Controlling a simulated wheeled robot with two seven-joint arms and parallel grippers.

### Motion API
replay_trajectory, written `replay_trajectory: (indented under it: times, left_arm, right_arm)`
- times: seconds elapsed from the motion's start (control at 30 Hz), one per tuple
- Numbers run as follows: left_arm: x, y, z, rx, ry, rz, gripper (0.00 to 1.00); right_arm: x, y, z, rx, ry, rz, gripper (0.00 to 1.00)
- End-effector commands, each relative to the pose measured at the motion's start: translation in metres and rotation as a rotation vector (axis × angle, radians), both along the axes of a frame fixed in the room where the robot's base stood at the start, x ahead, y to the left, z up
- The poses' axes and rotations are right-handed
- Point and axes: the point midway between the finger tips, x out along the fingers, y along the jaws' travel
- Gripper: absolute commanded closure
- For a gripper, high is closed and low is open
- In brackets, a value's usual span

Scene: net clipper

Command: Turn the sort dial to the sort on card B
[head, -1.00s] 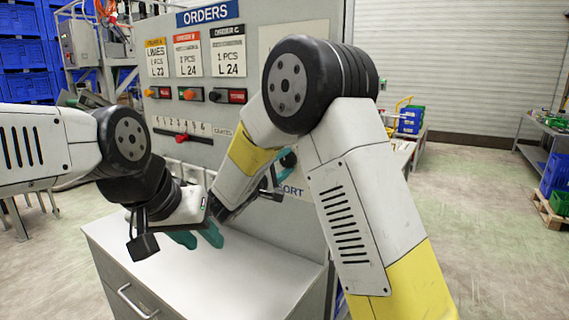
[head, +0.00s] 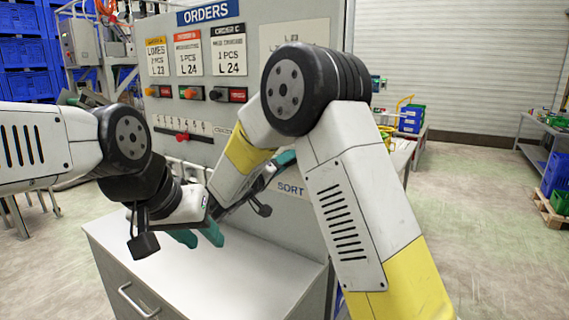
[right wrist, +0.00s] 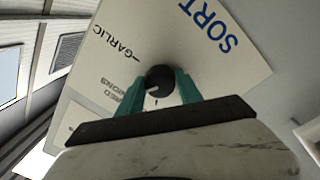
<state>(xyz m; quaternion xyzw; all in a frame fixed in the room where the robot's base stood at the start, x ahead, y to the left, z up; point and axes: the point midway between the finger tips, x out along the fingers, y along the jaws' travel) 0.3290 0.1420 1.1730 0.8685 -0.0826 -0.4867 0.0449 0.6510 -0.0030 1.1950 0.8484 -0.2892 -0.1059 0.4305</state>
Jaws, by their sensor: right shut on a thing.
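The sort dial (right wrist: 160,80) is a black knob with a white mark toward its lower left in the right wrist view. My right gripper (right wrist: 161,88) is shut on it, one teal finger on each side. A GARLIC label (right wrist: 126,50) and a smaller, hard-to-read label (right wrist: 121,88) lie left of the dial. In the head view, my right gripper (head: 284,160) is mostly hidden behind my arm, beside the SORT label (head: 290,189). Card B (head: 187,54), with a red header, is the middle order card; its sort name is too blurred to read. My left gripper (head: 197,237) is open and empty.
The ORDERS panel (head: 208,12) stands above a white counter (head: 255,262). A row of coloured switches (head: 191,93) and a red slider (head: 182,136) sit under the cards. My left gripper hangs low over the counter, close to my right forearm.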

Motion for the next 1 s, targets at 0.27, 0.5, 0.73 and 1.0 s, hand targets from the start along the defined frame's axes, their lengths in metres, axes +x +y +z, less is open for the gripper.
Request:
replay_trajectory:
  times: [0.27,0.5,0.73,1.0]
  left_arm:
    - [0.0,0.0,0.0,0.0,0.0,0.0,0.64]
    - [0.0,0.0,0.0,0.0,0.0,0.0,0.64]
    - [0.0,0.0,0.0,0.0,0.0,0.0,0.64]
    - [0.0,0.0,0.0,0.0,0.0,0.0,0.64]
  right_arm:
    - [-0.0005,0.0006,-0.0022,0.051,-0.029,0.0,0.98]
    - [-0.0005,0.0006,-0.0024,0.057,-0.032,0.0,0.98]
    - [-0.0005,0.0006,-0.0026,0.056,-0.032,0.0,0.5]
    - [-0.0001,0.0004,-0.0012,0.056,-0.035,0.0,0.36]
